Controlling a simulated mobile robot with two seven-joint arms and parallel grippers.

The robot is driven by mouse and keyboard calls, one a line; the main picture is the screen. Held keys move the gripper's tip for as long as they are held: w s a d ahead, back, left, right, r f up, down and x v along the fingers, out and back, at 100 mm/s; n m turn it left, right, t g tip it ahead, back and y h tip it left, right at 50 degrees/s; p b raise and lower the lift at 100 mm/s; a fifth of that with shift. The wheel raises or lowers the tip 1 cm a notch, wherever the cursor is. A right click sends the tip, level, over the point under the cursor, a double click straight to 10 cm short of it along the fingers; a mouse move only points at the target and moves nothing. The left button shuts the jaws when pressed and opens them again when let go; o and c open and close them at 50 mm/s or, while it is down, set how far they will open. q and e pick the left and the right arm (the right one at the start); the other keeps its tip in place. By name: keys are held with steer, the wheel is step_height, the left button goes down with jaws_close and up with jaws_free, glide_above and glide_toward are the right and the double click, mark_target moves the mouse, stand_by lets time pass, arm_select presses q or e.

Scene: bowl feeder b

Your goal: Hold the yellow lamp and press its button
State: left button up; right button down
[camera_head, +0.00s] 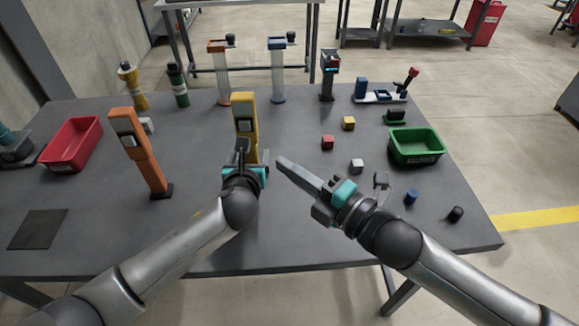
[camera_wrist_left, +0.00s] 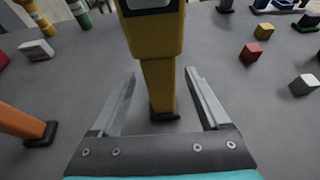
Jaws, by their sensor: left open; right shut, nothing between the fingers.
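The yellow lamp (camera_head: 245,115) stands upright on the table in front of my left gripper. It has a light-coloured panel on its upper front, seen in the head view; I cannot make out the button clearly. My left gripper (camera_head: 243,155) is open. In the left wrist view the lamp's narrow yellow stem (camera_wrist_left: 159,85) stands between or just beyond the two spread fingers, with a gap on each side. My right gripper (camera_head: 282,162) is shut and empty, to the right of the lamp and apart from it, its fingers pointing up and left.
An orange lamp (camera_head: 138,150) stands to the left, near a red bin (camera_head: 72,143). Small cubes, such as a red one (camera_head: 327,142), lie right of the yellow lamp, before a green bin (camera_head: 416,147). Bottles and dispensers line the back. The front middle of the table (camera_head: 290,240) is clear.

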arm_select(q)
steer(key=f+p+v, duration=0.1)
steer(key=p+v, duration=0.1)
steer(key=v, duration=0.7)
steer(key=s+f+p+v, duration=0.1)
steer(key=f+p+v, duration=0.1)
steer(key=v, duration=0.8)
steer(key=shift+s, duration=0.3)
steer(key=shift+a, duration=0.15)
